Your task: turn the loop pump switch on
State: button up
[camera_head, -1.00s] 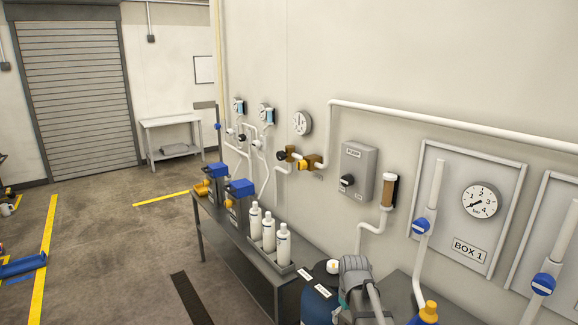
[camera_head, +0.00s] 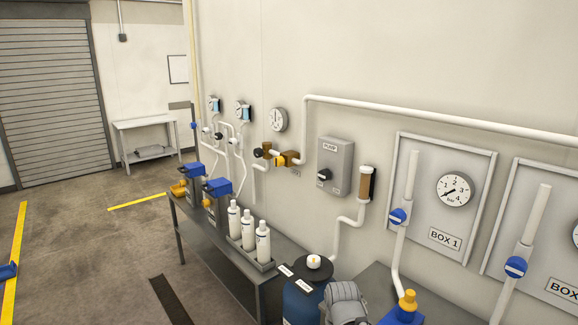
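The pump switch is a grey wall box (camera_head: 337,160) with a small label at its top that seems to read PUMP. A black rotary knob (camera_head: 324,175) with a light mark sits low on the left of its front. Small labels near the knob are too small to read, so I cannot tell which setting it points to. My gripper is not in view, and nothing touches the knob.
A bench (camera_head: 215,255) with white bottles (camera_head: 263,242) stands along the wall below. A blue tank (camera_head: 303,300) and a rounded grey part (camera_head: 345,303) are at the bottom. The BOX 1 panel (camera_head: 480,140) is to the right. Open floor (camera_head: 90,260) lies at left.

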aim_at(324, 175)
jog(key=z, duration=0.05)
jog(key=k, duration=0.5)
jog(key=z, duration=0.25)
jog(key=i, duration=1.35)
jog(key=u, duration=0.05)
